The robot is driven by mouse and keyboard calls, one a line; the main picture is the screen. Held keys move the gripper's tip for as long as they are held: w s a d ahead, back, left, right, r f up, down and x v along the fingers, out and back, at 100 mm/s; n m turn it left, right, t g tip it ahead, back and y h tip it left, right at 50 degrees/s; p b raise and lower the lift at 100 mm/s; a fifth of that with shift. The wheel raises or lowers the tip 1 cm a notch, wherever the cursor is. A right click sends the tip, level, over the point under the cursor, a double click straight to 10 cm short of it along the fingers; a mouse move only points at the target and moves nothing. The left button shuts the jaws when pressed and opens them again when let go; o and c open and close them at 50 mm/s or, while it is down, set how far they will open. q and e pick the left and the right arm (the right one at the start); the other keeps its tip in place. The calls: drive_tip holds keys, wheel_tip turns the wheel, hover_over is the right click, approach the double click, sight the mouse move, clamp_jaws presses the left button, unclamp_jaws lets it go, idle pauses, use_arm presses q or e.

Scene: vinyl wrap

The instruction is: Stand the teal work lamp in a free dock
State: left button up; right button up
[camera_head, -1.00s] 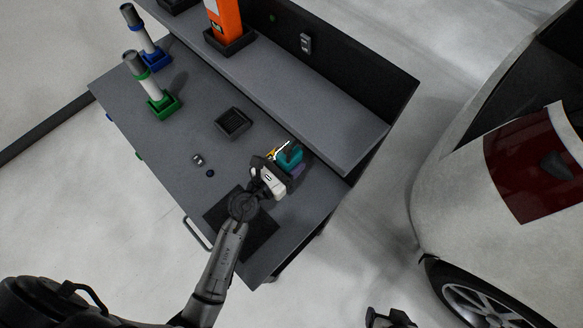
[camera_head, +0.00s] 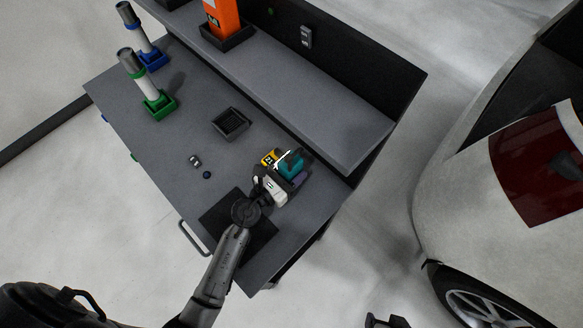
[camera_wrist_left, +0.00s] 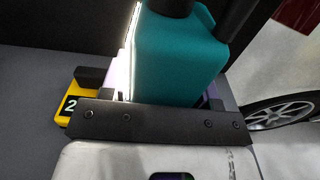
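The teal work lamp (camera_head: 291,164) is near the right end of the bench, with a lit white strip along its side. My left gripper (camera_head: 285,179) is right at the lamp. In the left wrist view the teal body (camera_wrist_left: 178,62) rises just beyond the gripper's dark plate, and dark parts overlap its top. Whether the fingers are closed on it is hidden. An empty dark square dock (camera_head: 231,122) sits mid-bench. A white-grey cylinder stands in the green dock (camera_head: 160,107), another in the blue dock (camera_head: 153,59). My right gripper (camera_head: 386,321) is cut off at the bottom edge.
A yellow item (camera_head: 269,158), marked 2 in the left wrist view (camera_wrist_left: 66,108), is beside the lamp. A purple item (camera_head: 299,179) is on its other side. An orange object (camera_head: 222,18) stands on the raised shelf. Small items (camera_head: 196,161) lie mid-bench. A car stands right.

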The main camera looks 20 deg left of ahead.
use_arm(q)
drive_tip(key=o, duration=0.3)
drive_tip(key=shift+s+r, duration=0.1)
drive_tip(key=shift+r, duration=0.1)
drive_tip(key=b+v, duration=0.1)
drive_tip(key=v, duration=0.9)
drive_tip(key=shift+s+a+f, duration=0.15)
drive_tip(key=shift+s+a, duration=0.2)
drive_tip(key=shift+s, duration=0.35)
drive_tip(key=shift+c, duration=1)
drive_tip(key=shift+s, duration=0.1)
drive_tip(key=c, duration=0.4)
